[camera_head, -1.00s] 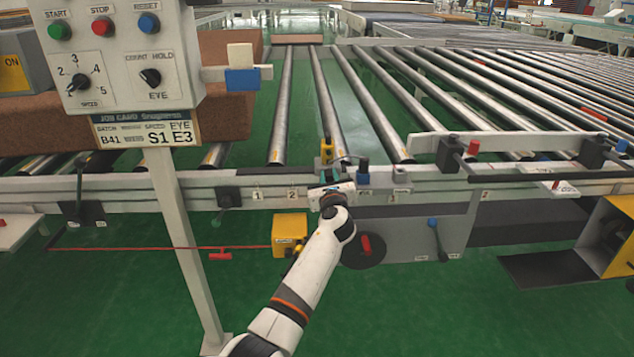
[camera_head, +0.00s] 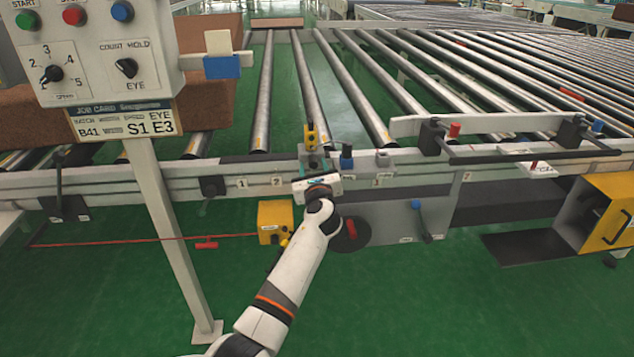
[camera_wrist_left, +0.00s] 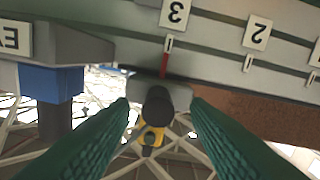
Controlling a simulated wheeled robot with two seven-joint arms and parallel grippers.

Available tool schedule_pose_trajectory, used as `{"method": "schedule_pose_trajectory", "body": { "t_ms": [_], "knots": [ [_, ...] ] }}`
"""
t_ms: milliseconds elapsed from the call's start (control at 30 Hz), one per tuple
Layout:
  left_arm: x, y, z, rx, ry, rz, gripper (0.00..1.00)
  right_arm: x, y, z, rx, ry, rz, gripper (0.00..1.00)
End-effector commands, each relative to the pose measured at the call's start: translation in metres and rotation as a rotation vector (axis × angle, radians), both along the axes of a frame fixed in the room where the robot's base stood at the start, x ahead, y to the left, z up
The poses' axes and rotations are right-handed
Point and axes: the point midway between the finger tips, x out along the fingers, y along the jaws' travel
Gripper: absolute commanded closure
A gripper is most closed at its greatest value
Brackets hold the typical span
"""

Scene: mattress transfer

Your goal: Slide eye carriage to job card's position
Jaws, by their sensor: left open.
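The job card (camera_head: 125,118) on the panel post reads S1 E3, with the E3 under EYE. The eye carriage, with its yellow eye head (camera_head: 311,136), sits on the front rail right of the label 2 (camera_head: 277,181). In the left wrist view its red pointer (camera_wrist_left: 164,65) lines up, or nearly so, with the tick under label 3 (camera_wrist_left: 175,12). My left gripper (camera_head: 318,187) is in front of the carriage and hides its lower part. In the left wrist view its green fingers (camera_wrist_left: 158,118) are open either side of the carriage's black knob (camera_wrist_left: 157,103), apparently clear of it. My right gripper is out of view.
A blue-topped post (camera_head: 346,157) stands just right of the carriage. A yellow box (camera_head: 275,221) hangs below the rail, with a red cord (camera_head: 150,240) running left from it. The panel post (camera_head: 175,240) stands left. Green floor is open in front.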

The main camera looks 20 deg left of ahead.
Motion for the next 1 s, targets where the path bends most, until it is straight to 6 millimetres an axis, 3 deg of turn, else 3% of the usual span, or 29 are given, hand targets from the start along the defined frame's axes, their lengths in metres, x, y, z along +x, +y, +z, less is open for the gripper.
{"method": "schedule_pose_trajectory", "body": {
  "t_ms": [200, 433, 600, 1000],
  "knots": [
    [-0.041, -0.026, 0.002, -0.001, 0.002, -0.004, 0.57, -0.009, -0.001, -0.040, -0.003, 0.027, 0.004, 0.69],
    [-0.072, -0.045, 0.001, -0.001, 0.002, -0.001, 0.57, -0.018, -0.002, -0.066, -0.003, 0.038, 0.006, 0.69],
    [-0.081, -0.051, 0.000, 0.000, 0.001, -0.002, 0.57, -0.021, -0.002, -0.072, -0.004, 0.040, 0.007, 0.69],
    [-0.082, -0.051, 0.000, 0.000, 0.001, -0.001, 0.57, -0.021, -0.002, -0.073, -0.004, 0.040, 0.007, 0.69]
  ]
}}
